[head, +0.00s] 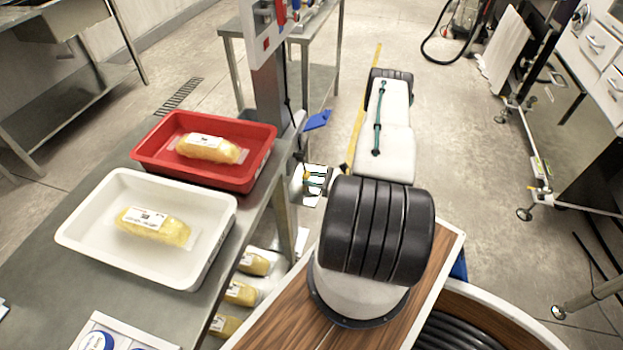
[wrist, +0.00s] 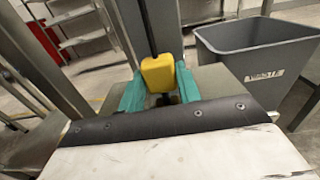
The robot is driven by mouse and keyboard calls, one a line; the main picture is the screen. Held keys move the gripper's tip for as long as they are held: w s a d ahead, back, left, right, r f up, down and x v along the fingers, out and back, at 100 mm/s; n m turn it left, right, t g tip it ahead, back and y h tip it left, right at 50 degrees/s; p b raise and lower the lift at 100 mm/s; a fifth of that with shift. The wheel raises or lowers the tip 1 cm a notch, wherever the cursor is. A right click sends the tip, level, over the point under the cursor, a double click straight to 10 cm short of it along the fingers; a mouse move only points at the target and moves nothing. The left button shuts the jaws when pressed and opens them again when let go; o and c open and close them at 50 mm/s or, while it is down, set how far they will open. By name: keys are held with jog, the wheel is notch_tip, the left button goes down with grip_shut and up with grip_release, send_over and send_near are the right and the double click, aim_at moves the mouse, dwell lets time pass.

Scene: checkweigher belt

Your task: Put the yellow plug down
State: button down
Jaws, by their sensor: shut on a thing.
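The yellow plug (wrist: 162,72) is a small block with rounded edges in the middle of the wrist view. My gripper (wrist: 160,88) has teal fingers on the plug's left and right sides and is shut on it. The plug's top shows above the fingers; its lower part is partly hidden between them. A grey flat surface (wrist: 232,85) lies around and beyond the fingers. I cannot tell whether the plug touches it.
A grey bin (wrist: 262,60) stands to the right in the wrist view. In the head view, a red tray (head: 262,165) and a white tray (head: 85,228), each with a yellow pack, stand on a steel table at left. Open floor (head: 465,110) lies right of my arm.

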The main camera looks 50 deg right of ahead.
jog(key=shift+f, duration=0.25)
jog(key=shift+f, duration=0.3)
jog(key=c, duration=1)
grip_release()
jog(key=shift+f, duration=0.1)
jog(key=shift+a, duration=0.1)
jog(key=shift+r, duration=0.4)
jog(key=v, duration=1.2)
jog(key=shift+r, duration=0.25)
